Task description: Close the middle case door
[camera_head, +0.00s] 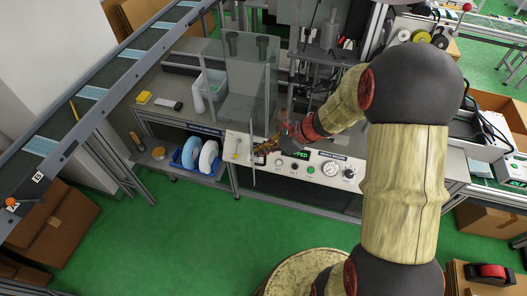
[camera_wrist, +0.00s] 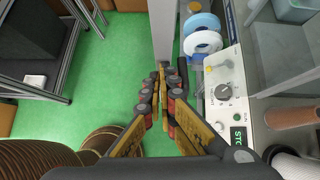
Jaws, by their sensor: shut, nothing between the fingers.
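The case (camera_head: 235,75) has clear panels and stands on the workbench in the head view. A thin clear door panel (camera_head: 253,165) stands out from its front, seen nearly edge-on, its lower end hanging over the control panel. In the wrist view a grey upright strip (camera_wrist: 162,28), which looks like the door's edge, lies just beyond my fingertips. My gripper (camera_head: 265,149) is shut and empty, to the right of the door panel in the head view. Its fingertips (camera_wrist: 161,72) show close together in the wrist view. I cannot tell whether they touch the door.
The control panel (camera_head: 315,167) with knobs and a gauge runs below the case. Blue and white rolls (camera_head: 208,156) sit on a lower shelf to the left. A conveyor (camera_head: 95,92) crosses the left side. Green floor (camera_head: 180,235) in front is clear.

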